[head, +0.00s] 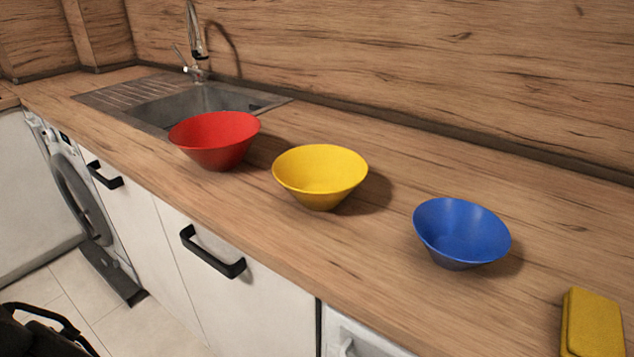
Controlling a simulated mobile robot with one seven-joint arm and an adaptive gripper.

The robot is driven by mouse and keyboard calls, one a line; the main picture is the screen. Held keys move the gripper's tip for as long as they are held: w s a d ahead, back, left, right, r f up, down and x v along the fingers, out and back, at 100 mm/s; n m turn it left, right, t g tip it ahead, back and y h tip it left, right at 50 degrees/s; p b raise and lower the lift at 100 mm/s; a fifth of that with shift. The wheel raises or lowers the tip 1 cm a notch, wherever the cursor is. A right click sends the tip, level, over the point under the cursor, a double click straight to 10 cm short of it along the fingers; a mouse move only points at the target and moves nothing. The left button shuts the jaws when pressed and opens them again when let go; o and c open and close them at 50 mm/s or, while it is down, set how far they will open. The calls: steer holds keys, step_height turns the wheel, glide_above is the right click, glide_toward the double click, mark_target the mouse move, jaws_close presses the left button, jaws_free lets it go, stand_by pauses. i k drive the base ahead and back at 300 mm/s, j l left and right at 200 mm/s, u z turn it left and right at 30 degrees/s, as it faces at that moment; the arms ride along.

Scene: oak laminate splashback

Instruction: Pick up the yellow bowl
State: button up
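The yellow bowl (320,176) stands upright and empty on the wooden counter, near the middle of the head view. It is between a red bowl on its left and a blue bowl on its right, apart from both. Its near side and inside show clearly. My gripper is not clearly seen; a dark part at the lower left corner cannot be made out as fingers.
The red bowl (215,140) stands by the sink (200,100) with its tap (194,60). The blue bowl (462,233) is to the right. A yellow sponge-like block (594,322) lies at the lower right. Drawer handles (210,253) stick out below the counter (400,290). Wooden splashback behind.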

mark_target(319, 176)
steer(key=j+z, duration=0.35)
steer(key=j, duration=0.55)
steer(key=k+j+z, duration=0.1)
steer(key=j+z, duration=0.2)
steer(key=j, duration=0.65)
steer(key=i+j, duration=0.2)
steer(key=i, duration=0.3)
